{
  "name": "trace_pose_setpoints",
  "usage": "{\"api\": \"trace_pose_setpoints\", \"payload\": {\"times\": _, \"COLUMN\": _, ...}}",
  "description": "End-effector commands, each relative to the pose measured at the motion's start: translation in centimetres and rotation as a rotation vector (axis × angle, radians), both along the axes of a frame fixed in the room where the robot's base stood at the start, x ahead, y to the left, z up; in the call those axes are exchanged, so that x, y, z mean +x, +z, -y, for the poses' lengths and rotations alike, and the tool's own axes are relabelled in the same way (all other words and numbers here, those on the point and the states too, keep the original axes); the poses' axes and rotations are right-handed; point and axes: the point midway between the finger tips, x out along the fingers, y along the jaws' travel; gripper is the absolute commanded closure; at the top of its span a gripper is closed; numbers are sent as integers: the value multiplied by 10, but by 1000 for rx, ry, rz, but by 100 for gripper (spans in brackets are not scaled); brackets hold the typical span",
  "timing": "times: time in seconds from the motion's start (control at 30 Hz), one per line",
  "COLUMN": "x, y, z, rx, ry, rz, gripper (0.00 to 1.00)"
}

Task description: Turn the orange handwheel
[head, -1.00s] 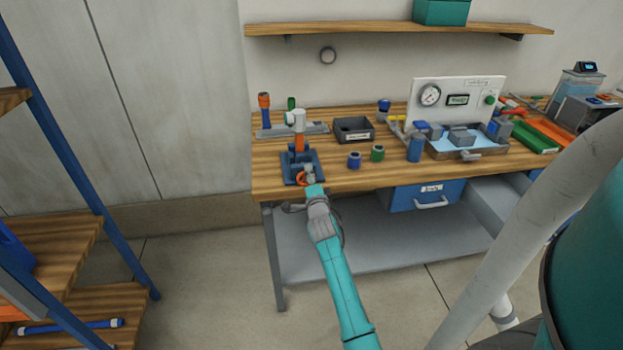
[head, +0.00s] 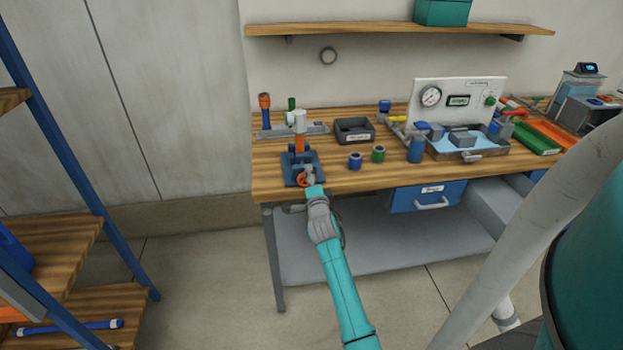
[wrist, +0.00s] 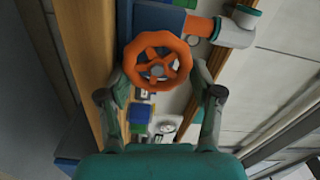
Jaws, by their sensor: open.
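The orange handwheel (wrist: 157,66) is large and spoked in the wrist view, facing the camera. In the head view the handwheel (head: 303,181) shows only in part, at the front of a blue stand (head: 290,171) on the bench. My gripper (wrist: 159,88) is open, with one finger on each side of the wheel's lower part. I cannot tell whether the fingers touch the rim. In the head view my gripper (head: 311,186) is small and partly hides the wheel. An orange pipe with a grey-white fitting (wrist: 232,32) joins the stand beside the wheel.
The wooden bench (head: 335,183) carries a dark grey bin (head: 354,131), a blue cup (head: 355,161) and a green cup (head: 378,154) right of the stand. A water tray (head: 470,146) and gauge panel (head: 455,100) stand further right. A shelf rack (head: 85,180) is at left.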

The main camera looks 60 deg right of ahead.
Motion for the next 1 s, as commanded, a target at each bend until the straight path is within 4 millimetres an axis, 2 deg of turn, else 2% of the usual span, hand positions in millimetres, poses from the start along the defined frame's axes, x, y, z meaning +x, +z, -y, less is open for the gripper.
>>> {"api": "trace_pose_setpoints", "payload": {"times": 0.03, "x": -1, "y": -9, "z": -8, "rx": 14, "ry": 6, "rz": -6, "gripper": 12}}
{"api": "trace_pose_setpoints", "payload": {"times": 0.47, "x": -18, "y": -1, "z": -28, "rx": 2, "ry": 7, "rz": 1, "gripper": 12}}
{"api": "trace_pose_setpoints", "payload": {"times": 1.0, "x": -41, "y": -1, "z": -48, "rx": 0, "ry": 1, "rz": -3, "gripper": 12}}
